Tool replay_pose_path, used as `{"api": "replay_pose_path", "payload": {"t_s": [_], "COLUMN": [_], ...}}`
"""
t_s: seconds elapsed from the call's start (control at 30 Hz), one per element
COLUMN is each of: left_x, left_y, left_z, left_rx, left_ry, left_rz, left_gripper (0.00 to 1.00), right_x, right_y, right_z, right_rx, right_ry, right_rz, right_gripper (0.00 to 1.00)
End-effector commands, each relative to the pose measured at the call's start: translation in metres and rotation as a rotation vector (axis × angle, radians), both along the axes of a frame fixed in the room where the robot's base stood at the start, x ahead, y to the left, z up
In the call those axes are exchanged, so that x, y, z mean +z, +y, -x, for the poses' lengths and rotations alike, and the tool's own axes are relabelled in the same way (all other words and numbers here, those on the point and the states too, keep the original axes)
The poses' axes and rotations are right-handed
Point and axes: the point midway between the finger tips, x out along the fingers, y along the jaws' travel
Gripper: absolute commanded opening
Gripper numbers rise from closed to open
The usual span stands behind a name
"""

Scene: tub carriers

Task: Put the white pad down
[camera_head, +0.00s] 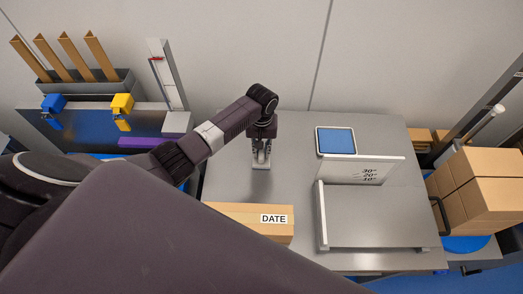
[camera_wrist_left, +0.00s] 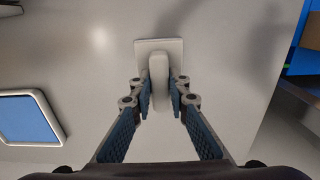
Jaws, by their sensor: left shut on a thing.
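The white pad (camera_wrist_left: 145,47) shows in the left wrist view as a pale square plate with a rounded upright grip. My left gripper (camera_wrist_left: 160,98) has its two blue-lined fingers on either side of that grip and is shut on it. In the head view my left gripper (camera_head: 261,158) points down over the grey table (camera_head: 228,180), left of the blue-screened tablet. The pad is mostly hidden there by the fingers. I cannot tell whether its underside touches the table. My right gripper is not in view.
The tablet (camera_head: 336,141) lies right of the gripper, with a metal stand (camera_head: 370,219) bearing a marked panel nearer. A cardboard box labelled DATE (camera_head: 240,219) lies in front. Stacked cartons (camera_head: 485,185) stand at right. Bare tabletop surrounds the gripper.

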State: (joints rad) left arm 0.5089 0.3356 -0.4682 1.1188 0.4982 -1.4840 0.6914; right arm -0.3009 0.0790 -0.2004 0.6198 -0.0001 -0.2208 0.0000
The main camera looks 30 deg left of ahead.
Motion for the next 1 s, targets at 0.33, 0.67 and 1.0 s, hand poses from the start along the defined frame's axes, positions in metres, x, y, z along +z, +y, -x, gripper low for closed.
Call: {"api": "replay_pose_path", "payload": {"t_s": [0.33, 0.67, 1.0], "left_x": [-0.003, -0.001, 0.052], "left_y": [0.000, 0.001, 0.000], "left_z": [0.000, 0.000, -0.002], "left_rx": [0.000, 0.001, 0.000], "left_ry": [0.001, 0.000, -0.006], "left_rz": [0.000, -0.001, 0.001], "left_gripper": [0.30, 0.33, 0.33], "right_x": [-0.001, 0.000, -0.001], "right_y": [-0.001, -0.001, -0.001], "right_z": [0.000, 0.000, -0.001], "right_rx": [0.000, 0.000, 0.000], "right_ry": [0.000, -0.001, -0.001], "right_rz": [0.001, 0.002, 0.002], "right_gripper": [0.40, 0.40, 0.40]}}
